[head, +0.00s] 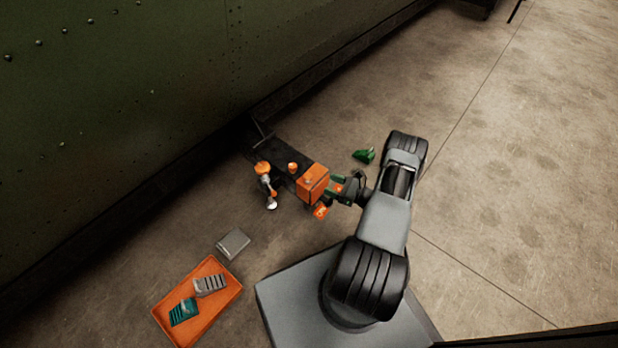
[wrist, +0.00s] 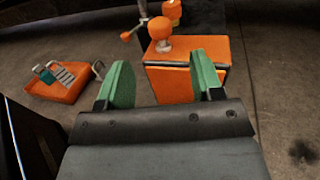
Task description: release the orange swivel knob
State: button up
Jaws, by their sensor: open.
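An orange box-shaped block (head: 313,180) stands at the near end of a dark bench or plate (head: 262,148). In the wrist view the block (wrist: 170,86) fills the space beyond my fingers. A round orange knob (wrist: 160,28) on a short stem shows at its top left. More orange knobs (head: 263,168) (head: 292,168) sit farther along the dark plate; I cannot tell which one is the swivel knob. My gripper (wrist: 162,78) has green fingers, spread apart on either side of the block's near face, with nothing seen clamped. Whether the fingers touch the block is unclear.
An orange tray (head: 219,318) on the floor holds green and grey ribbed pieces. A grey slab (head: 233,243) lies next to it. A green piece (head: 364,155) lies behind my gripper. The dark green riveted fuselage (head: 130,80) borders the left. Floor at right is clear.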

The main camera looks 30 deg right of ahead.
aim_at(309, 175)
jog(key=b+x, duration=0.2)
jog(key=x, duration=0.8)
jog(key=shift+a, duration=0.15)
grip_shut()
